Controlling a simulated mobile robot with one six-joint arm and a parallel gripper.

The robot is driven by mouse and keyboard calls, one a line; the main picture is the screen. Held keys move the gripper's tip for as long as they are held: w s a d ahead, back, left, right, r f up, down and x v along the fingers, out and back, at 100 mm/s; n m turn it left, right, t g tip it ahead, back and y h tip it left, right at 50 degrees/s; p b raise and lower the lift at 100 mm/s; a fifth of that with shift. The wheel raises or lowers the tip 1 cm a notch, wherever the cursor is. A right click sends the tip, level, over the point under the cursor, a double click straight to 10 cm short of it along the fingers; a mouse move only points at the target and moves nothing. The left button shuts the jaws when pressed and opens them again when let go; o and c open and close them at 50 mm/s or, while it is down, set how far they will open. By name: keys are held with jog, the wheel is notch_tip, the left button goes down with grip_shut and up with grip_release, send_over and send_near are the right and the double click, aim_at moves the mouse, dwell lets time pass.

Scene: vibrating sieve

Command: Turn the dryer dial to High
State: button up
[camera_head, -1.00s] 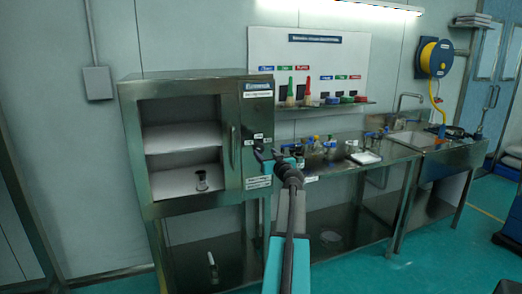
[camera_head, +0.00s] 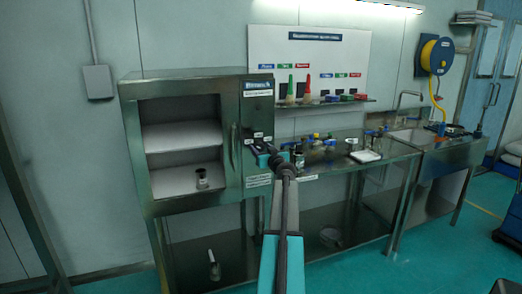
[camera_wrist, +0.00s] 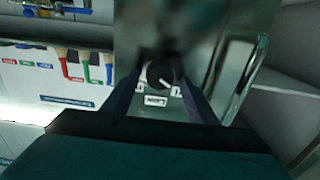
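The dryer (camera_head: 180,75) is a steel cabinet with a glazed door and a control panel on its right side. Its dial (camera_wrist: 158,74) is a round black knob with a white pointer mark, seen close up in the wrist view. The pointer slants toward the lower right there, near one of several small white labels (camera_wrist: 155,100) whose text I cannot read surely. My gripper (camera_wrist: 160,77) is open around the dial, one finger on each side. Whether the fingers touch it is unclear. In the head view my gripper (camera_head: 247,140) is at the panel and hides the dial.
The door handle (camera_wrist: 240,75) stands out close to my gripper. A steel bench (camera_head: 345,162) with bottles and a white tray (camera_head: 365,156) runs to the right, toward a sink (camera_head: 410,135). A brush board (camera_head: 308,60) hangs above it.

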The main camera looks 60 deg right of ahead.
jog(key=c, duration=1)
jog(key=shift+o, duration=0.2)
jog(key=shift+f+m+b, duration=0.1)
jog(key=shift+m+b, duration=0.6)
jog(key=shift+b, duration=0.05)
jog(key=m+b, duration=0.2)
jog(key=m, duration=0.1)
jog(key=shift+b, duration=0.3)
jog(key=m+b, duration=0.2)
jog(key=m, duration=0.4)
jog(key=shift+d, duration=0.15)
jog(key=m, duration=0.3)
jog(key=shift+s+m, duration=0.1)
jog(key=shift+m, duration=0.2)
jog(key=m+p, duration=0.1)
jog(key=m, duration=0.2)
jog(key=shift+m, duration=0.3)
jog(key=m+p, duration=0.3)
jog(key=m, duration=0.3)
jog(key=shift+f+m, duration=0.1)
jog(key=shift+m, duration=0.2)
